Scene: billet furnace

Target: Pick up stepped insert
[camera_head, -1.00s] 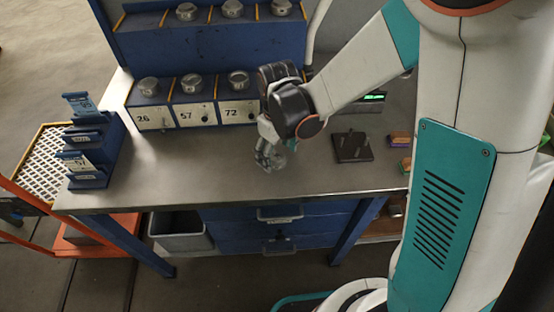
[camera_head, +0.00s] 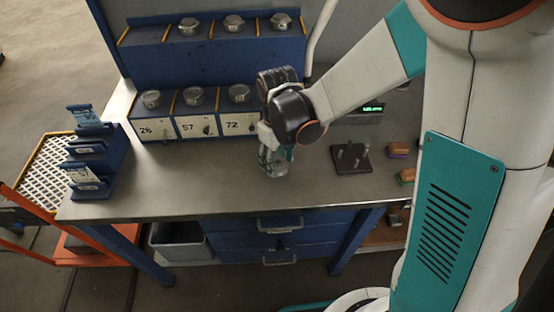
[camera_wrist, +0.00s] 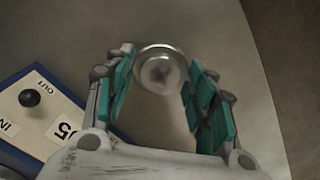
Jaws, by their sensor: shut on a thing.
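The stepped insert (camera_wrist: 160,70) is a round, shiny silver metal piece, seen nearly end-on in the wrist view. It sits between the tips of the teal-padded fingers of my gripper (camera_wrist: 160,84). My gripper is shut on it. In the head view my gripper (camera_head: 273,163) points down over the grey bench top (camera_head: 200,185), in front of the numbered boxes. There the insert is mostly hidden by the fingers, and I cannot tell whether it touches the bench.
Boxes marked 26 (camera_head: 152,129), 57 (camera_head: 195,126) and 72 (camera_head: 239,123) stand behind, with metal knobs on top. A dark pegged plate (camera_head: 351,160) lies to the right. A blue rack (camera_head: 95,165) stands at the left. The front bench between them is clear.

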